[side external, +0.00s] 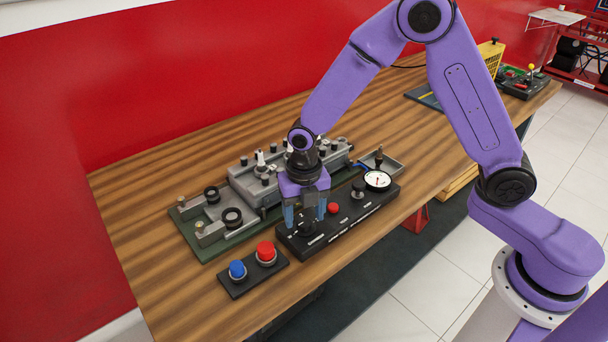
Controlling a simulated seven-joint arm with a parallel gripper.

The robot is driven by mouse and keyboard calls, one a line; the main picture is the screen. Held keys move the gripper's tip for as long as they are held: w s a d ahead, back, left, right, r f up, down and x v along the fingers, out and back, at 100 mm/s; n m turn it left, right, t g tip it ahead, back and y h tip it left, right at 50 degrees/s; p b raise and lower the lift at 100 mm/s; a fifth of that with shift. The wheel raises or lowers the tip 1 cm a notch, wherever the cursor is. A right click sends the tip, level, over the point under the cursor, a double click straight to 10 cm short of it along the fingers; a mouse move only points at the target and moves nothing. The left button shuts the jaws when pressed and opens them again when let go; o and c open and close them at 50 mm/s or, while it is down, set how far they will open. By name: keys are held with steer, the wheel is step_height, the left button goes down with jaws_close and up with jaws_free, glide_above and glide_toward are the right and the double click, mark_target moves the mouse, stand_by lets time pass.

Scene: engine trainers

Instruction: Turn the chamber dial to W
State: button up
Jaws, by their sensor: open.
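My gripper (306,216) points down over the left end of a black control panel (343,221). Its two bluish fingers are apart, with a dark shape between them that may be a knob on the panel; the fingers partly hide it, and I cannot tell whether they touch it. The panel also carries a red button (333,208), a black knob (358,189) and a round white gauge (378,180). Pale markings on the panel are too small to read, so I cannot make out which control is the chamber dial, its W mark or its setting.
A grey engine block on a green base (210,250) stands behind the panel. A black box with blue (237,269) and red (266,252) buttons sits at the front left. A grey tray (385,164) lies behind the gauge. The wooden table (150,200) is clear at left.

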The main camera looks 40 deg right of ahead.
mark_target(304, 222)
step_height(304, 222, up, 16)
stand_by(0.4)
steer(key=s+d+f+m, duration=0.1)
steer(key=s+d+m, duration=0.5)
steer(key=s+m, duration=0.3)
steer(key=s+d+f+m, duration=0.1)
steer(key=s+d+m, duration=0.5)
steer(key=s+m, duration=0.4)
steer(key=s, duration=0.6)
steer(key=shift+s+d, duration=0.2)
steer(key=shift+d, duration=0.15)
steer(key=shift+f, duration=0.1)
